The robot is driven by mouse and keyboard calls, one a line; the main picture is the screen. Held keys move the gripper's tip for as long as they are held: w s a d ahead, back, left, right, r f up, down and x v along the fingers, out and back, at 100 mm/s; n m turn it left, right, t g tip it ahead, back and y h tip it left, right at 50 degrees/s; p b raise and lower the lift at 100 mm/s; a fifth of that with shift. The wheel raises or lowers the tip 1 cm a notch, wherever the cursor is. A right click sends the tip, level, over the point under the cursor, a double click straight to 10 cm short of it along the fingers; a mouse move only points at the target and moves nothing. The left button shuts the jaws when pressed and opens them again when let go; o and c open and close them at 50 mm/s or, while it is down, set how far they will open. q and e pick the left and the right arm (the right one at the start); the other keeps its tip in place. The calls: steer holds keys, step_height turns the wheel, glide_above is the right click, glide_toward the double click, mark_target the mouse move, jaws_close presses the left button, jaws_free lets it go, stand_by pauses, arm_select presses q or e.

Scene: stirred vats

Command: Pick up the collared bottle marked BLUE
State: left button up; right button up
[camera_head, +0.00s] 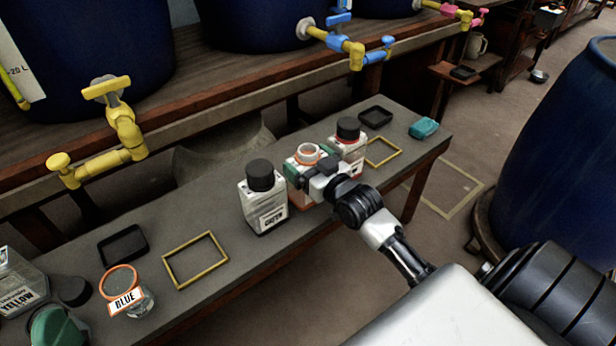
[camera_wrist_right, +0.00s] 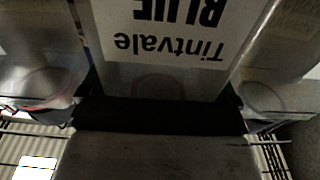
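A bottle (camera_head: 306,151) with an orange ring at its open neck stands near the middle of the bench, partly hidden by my right gripper (camera_head: 318,174). In the right wrist view a white label reading Tintvale BLUE (camera_wrist_right: 180,45) fills the space in front of the gripper, upside down. The gripper is right at this bottle; I cannot tell whether its fingers press on it. A round glass piece with an orange rim and a BLUE tag (camera_head: 125,301) sits apart at the lower left. My left gripper is not in view.
A black-capped GREEN bottle (camera_head: 264,205) stands close on the left, and a dark-capped bottle (camera_head: 348,143) close behind on the right. A yellow frame (camera_head: 195,234), a black tray (camera_head: 122,246) and a YELLOW bottle (camera_head: 22,290) are farther left. Yellow taps (camera_head: 122,125) overhang the back.

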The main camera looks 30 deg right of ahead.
steer(key=c, duration=0.4)
steer(key=shift+r, duration=0.15)
